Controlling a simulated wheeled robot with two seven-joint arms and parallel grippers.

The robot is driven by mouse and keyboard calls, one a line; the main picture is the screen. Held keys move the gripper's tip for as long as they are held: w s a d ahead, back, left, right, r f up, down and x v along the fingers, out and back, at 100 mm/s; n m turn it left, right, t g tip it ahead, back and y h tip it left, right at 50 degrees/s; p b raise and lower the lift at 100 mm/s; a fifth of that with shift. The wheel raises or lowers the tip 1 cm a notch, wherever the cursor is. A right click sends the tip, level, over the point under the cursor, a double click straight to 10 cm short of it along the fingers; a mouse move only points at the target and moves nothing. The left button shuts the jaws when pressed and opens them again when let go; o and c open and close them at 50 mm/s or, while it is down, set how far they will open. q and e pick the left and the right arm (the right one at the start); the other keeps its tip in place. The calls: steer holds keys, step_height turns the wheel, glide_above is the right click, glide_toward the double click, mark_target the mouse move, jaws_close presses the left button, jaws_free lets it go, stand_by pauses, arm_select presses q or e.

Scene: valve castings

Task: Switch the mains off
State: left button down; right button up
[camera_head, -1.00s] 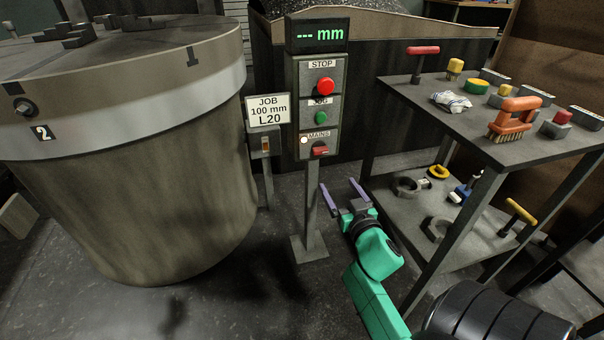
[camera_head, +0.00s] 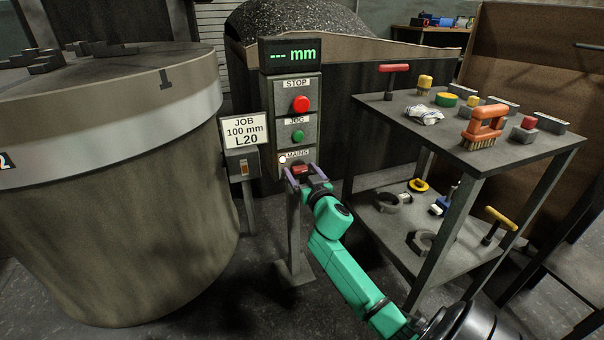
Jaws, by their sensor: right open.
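The control post (camera_head: 299,117) stands in the middle, with a red STOP button (camera_head: 301,103), a green JOG button (camera_head: 298,136) and, lowest, the red MAINS switch (camera_head: 300,169). A white lamp (camera_head: 283,159) beside the MAINS label looks lit. My right gripper (camera_head: 302,172) is open, its two purple fingers on either side of the red MAINS switch. I cannot tell whether the fingers touch it. The gripper partly hides the switch and the panel below it. My left gripper is not in view.
A job sign (camera_head: 244,131) on its own post stands just left of the panel. A large round machine table (camera_head: 110,200) fills the left. A two-level cart (camera_head: 470,155) with tools and a brush stands at right, close to my right arm.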

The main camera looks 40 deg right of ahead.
steer(key=c, duration=1.4)
